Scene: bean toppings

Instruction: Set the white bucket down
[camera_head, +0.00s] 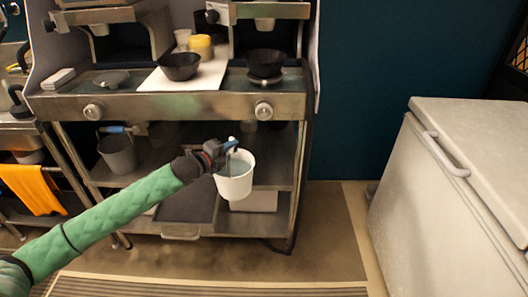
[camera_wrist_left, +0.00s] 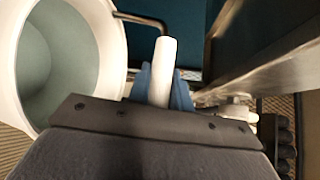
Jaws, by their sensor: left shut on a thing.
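The white bucket (camera_head: 235,182) hangs upright in front of the lower shelves of the metal counter in the head view. My left gripper (camera_head: 231,148) is at its upper rim and is shut on its handle. In the left wrist view the white grip of the handle (camera_wrist_left: 163,70) sits between the blue fingertips of my left gripper (camera_wrist_left: 165,90). The bucket's open mouth (camera_wrist_left: 70,60) fills the left of that view, and its inside looks greyish. My right gripper is in neither view.
The counter (camera_head: 175,104) holds black bowls (camera_head: 180,67) and a yellow container (camera_head: 201,46) on top. A grey bucket (camera_head: 118,153) stands on its shelf at left. A white chest freezer (camera_head: 455,190) stands at right. Floor (camera_head: 325,225) between counter and freezer is clear.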

